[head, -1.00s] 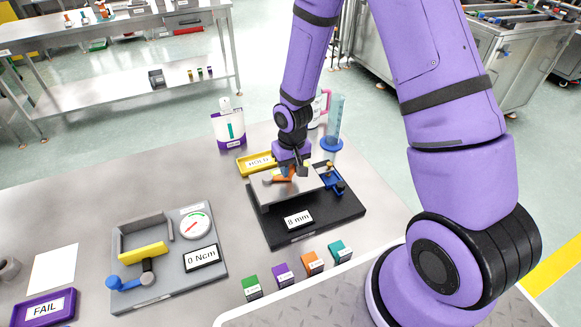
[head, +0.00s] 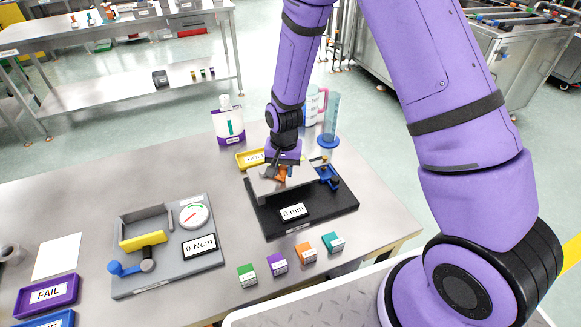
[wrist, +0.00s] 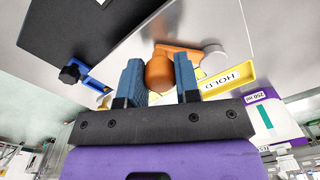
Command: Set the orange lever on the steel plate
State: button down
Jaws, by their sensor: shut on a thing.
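The orange lever (head: 284,174) is between my gripper's fingers, over the steel plate (head: 262,184) in the head view. In the wrist view the lever (wrist: 160,69) shows a rounded orange end between two blue-grey fingers, with an arm running right toward a grey round piece. My gripper (wrist: 158,80) is shut on it. The gripper (head: 284,166) points down above the plate. The plate is raised on a black base marked 8 mm (head: 294,212). My gripper hides part of lever and plate; I cannot tell whether the lever touches the plate.
A blue clamp (head: 328,176) is right of the plate. A yellow HOLD tray (head: 246,159) and a white-purple bottle (head: 228,125) stand behind. A grey 0 Ncm fixture (head: 170,250) is left. Several coloured blocks (head: 278,264) line the front. Bare table lies between fixture and base.

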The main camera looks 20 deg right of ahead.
jog(key=m, duration=0.1)
jog(key=s+a+m, duration=0.1)
jog(key=m, duration=0.1)
jog(key=a+m, duration=0.1)
jog(key=shift+s+f+m, duration=0.1)
jog(key=shift+s+m, duration=0.2)
jog(key=shift+s, duration=0.05)
jog(key=shift+s+a+m, duration=0.1)
jog(key=shift+a+m, duration=0.4)
jog(key=shift+m, duration=0.4)
jog(key=shift+s+a+m, duration=0.1)
jog(key=shift+a+m, duration=0.4)
jog(key=shift+m, duration=0.4)
jog(key=c, duration=0.8)
grip_release()
jog(key=shift+c, duration=0.2)
jog(key=shift+w, duration=0.1)
jog(key=shift+r, duration=0.2)
jog(key=shift+r, duration=0.3)
notch_tip(320, 180, up, 10)
jog(key=shift+d, duration=0.15)
